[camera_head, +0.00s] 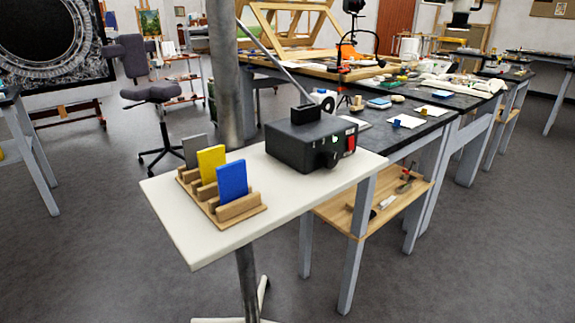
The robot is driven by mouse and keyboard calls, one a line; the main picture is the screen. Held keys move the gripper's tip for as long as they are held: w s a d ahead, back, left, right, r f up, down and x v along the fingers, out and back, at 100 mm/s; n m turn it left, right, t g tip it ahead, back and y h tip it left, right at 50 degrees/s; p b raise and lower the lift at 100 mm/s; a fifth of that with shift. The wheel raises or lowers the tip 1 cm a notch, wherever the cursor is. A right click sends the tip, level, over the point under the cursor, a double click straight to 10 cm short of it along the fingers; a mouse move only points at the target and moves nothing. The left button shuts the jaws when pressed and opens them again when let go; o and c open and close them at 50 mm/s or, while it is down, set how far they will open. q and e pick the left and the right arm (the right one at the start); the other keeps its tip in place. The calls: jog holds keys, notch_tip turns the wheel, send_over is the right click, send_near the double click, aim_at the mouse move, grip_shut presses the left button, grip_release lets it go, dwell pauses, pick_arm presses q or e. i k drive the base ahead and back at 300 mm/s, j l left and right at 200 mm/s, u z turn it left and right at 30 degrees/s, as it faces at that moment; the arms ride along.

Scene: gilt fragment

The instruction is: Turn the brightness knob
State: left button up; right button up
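A black box-shaped device (312,142) stands on the right part of a small white table. A round black knob (327,159) sits low on its front face. A red switch (350,141) is at the right of that face, and a small green light (335,140) is above the knob. I cannot make out a marking or pointer on the knob. Neither of my grippers is in view, and nothing touches the knob.
On the white table (205,236), a wooden rack (240,207) holds grey, yellow and blue plates left of the device. A metal pole (225,75) rises behind the table. A cluttered dark workbench (400,125) stands behind and right. The table's front right area is clear.

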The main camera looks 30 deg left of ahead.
aim_at(329, 159)
jog(key=i+l+u, duration=0.15)
jog(key=u, duration=0.25)
jog(key=i+l+u, duration=0.1)
jog(key=u, duration=0.25)
jog(key=l+u, duration=0.4)
jog(key=i+l+u, duration=0.1)
jog(key=l+u, duration=0.25)
jog(key=j, duration=0.15)
